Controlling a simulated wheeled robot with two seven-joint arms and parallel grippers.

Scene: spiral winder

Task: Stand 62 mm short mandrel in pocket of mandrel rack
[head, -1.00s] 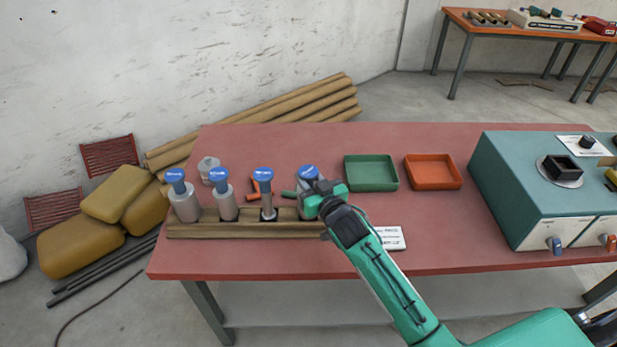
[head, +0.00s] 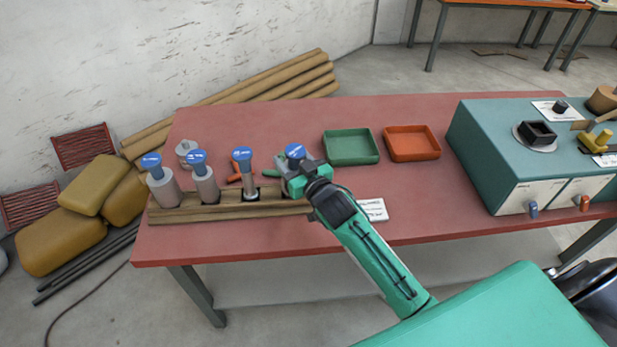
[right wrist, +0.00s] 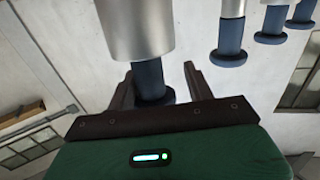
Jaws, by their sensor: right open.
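A grey mandrel with a blue cap (head: 295,151) stands at the right end of the wooden mandrel rack (head: 180,213). Its label is too small to read, and its lower part is hidden behind my right gripper (head: 291,177). In the right wrist view, the open fingers of my right gripper (right wrist: 158,82) lie either side of the mandrel's dark blue neck, with gaps showing. Its grey body (right wrist: 135,28) is beyond them. Three other blue-capped mandrels (head: 163,182) (head: 205,183) (head: 249,182) stand upright in the rack to the left. My left gripper is out of view.
Behind the rack are a pale cylindrical part (head: 185,152) and red pieces (head: 234,173). A green tray (head: 351,160) and an orange tray (head: 412,155) are farther right. A white card (head: 373,210) lies beside my arm. A teal machine (head: 500,165) fills the table's right side.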

